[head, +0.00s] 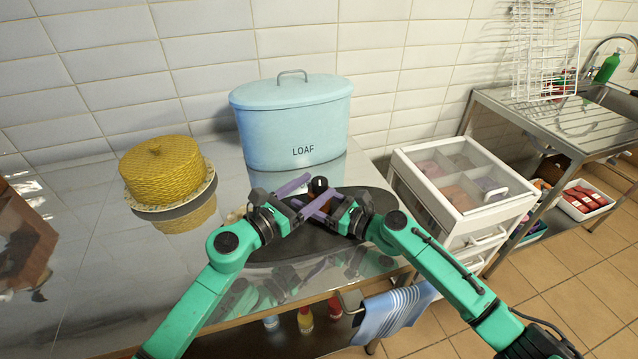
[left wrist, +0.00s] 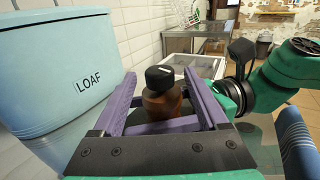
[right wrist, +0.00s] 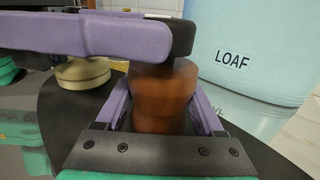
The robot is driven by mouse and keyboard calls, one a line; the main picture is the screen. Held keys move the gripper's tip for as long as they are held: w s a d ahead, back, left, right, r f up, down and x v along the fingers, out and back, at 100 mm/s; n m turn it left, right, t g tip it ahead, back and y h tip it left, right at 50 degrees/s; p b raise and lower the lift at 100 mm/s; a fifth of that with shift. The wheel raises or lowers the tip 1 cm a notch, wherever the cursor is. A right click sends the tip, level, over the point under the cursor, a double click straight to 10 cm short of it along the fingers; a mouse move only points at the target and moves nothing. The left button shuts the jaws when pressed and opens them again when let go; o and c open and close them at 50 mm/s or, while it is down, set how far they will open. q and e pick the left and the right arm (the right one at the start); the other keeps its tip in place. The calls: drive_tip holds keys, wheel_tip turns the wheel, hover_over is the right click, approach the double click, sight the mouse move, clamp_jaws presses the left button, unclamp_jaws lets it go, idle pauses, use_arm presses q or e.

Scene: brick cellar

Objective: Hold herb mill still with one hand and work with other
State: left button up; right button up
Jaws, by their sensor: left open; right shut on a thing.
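The herb mill is a brown body with a black cap (head: 319,184), standing upright over a dark oval board (head: 262,251). My right gripper (head: 321,207) is shut on the mill's brown body (right wrist: 162,92), with a finger on each side in the right wrist view. My left gripper (head: 314,187) is open at the height of the cap. In the left wrist view its purple fingers stand apart on either side of the black cap (left wrist: 160,77). In the right wrist view one left finger (right wrist: 90,36) crosses beside the cap. The mill's base is mostly hidden.
A blue LOAF bin (head: 290,120) stands behind the mill. A yellow woven-looking dome (head: 160,168) sits on a plate at left. A white clear-lidded drawer unit (head: 462,185) stands right of the steel table. A striped towel (head: 393,313) hangs at the front edge.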

use_arm(q)
drive_tip(key=shift+x, duration=1.25)
clamp_jaws()
drive_tip(key=shift+m+g+h, duration=0.8)
drive_tip(key=shift+g+h, duration=0.1)
drive_tip(key=shift+s, duration=0.1)
unclamp_jaws()
